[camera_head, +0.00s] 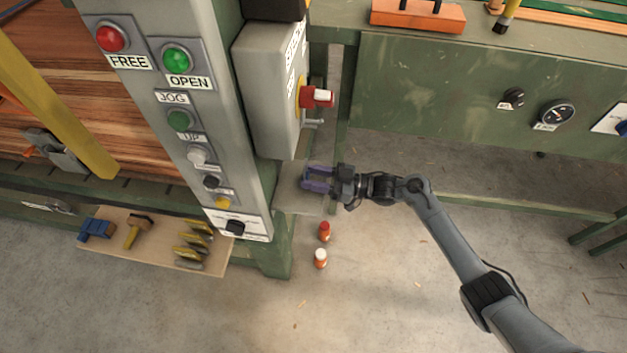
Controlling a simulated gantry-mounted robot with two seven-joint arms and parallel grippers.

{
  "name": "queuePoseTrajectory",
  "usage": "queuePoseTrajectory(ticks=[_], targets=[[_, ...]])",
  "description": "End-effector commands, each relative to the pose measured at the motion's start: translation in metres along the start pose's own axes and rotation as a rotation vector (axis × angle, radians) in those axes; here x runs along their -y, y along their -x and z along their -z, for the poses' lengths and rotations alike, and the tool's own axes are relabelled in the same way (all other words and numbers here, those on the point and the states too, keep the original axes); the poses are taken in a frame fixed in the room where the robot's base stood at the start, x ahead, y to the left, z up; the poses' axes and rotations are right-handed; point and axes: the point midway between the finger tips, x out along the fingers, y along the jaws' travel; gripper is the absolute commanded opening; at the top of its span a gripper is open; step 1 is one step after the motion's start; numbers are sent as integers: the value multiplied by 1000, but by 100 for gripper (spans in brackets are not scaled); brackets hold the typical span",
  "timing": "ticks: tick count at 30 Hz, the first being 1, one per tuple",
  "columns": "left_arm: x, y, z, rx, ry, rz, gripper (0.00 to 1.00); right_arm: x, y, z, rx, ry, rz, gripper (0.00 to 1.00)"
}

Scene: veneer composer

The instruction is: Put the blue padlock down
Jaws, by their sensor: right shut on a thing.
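My right gripper (321,179) reaches in from the right, beside the grey control column. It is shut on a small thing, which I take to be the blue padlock. Purple-blue shows at the fingertips, but the padlock's outline is too small to separate from the fingers. The gripper is over or at a small grey ledge (299,203) below the switch box; I cannot tell whether the held thing touches the ledge. My left gripper is not in view.
The grey switch box (268,95) with a red-handled switch (318,97) is just above the gripper. A red-capped bottle (324,232) and a white-capped bottle (320,259) are below. A wooden shelf (150,250) at left holds a blue object (97,230) and tools.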

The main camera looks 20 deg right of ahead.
Motion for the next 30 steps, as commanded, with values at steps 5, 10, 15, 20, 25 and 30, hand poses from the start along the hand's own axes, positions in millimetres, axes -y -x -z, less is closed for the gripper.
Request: queuePoseTrajectory(ticks=[5,10,15,20,25,30], targets=[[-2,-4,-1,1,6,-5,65,0,0,-6,-2,2,0,0],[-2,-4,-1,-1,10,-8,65,0,0,-6,-2,2,0,0],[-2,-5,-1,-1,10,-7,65,0,1,-9,-1,1,0,46],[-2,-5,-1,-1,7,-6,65,0,1,-9,-1,1,0,67],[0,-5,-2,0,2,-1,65,0,1,-9,-1,1,0,67],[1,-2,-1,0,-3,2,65,0,0,-5,-1,2,0,67]])
